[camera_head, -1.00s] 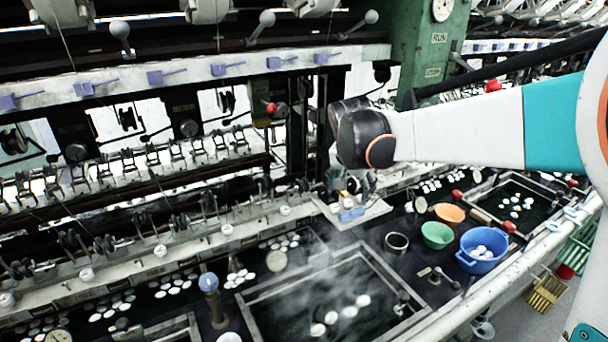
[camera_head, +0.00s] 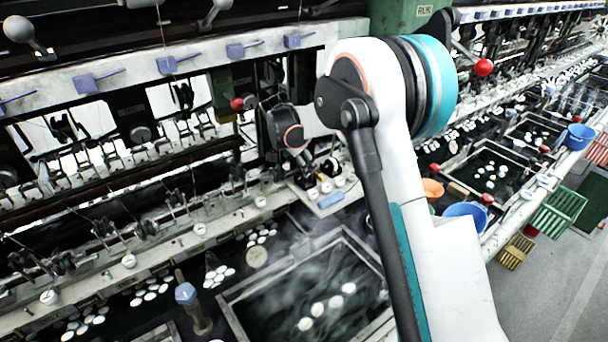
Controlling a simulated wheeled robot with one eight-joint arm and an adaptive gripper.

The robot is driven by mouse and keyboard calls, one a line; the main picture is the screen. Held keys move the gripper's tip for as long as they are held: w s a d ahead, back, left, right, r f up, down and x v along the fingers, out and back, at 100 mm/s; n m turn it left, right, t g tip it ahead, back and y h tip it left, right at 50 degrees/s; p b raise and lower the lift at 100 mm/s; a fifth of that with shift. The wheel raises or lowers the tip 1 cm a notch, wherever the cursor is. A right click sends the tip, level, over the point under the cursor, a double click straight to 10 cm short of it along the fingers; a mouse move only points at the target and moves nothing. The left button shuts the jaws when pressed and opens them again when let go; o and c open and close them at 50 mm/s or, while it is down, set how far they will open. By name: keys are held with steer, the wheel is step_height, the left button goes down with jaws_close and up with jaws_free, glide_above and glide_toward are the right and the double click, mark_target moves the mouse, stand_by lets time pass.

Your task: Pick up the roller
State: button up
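No roller can be made out for certain. A small pale tray (camera_head: 322,206) beside the machine carries small whitish round pieces (camera_head: 326,187) and a blue block (camera_head: 328,200); whether one of these is a roller is too small to tell. My gripper (camera_head: 328,168) is small and dark, just above or behind this tray, at the end of my arm's black wrist. My arm reaches in from the lower right and covers much of the centre. The fingers are too small and blurred to show whether they are open or hold anything.
A steaming basin (camera_head: 229,299) with white cocoons lies in front of the tray. A blue-topped post (camera_head: 186,293) stands left of it. A blue bowl (camera_head: 466,211) and orange bowl (camera_head: 432,188) are right of my arm. Green (camera_head: 559,212) and yellow (camera_head: 516,251) crates stand beyond. The machine frame rises behind.

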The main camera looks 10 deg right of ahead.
steer(key=b+x, duration=0.1)
steer(key=x, duration=0.5)
steer(key=shift+d+f, duration=0.1)
steer(key=shift+f, duration=0.05)
steer(key=shift+s, duration=0.1)
steer(key=c, duration=1.1)
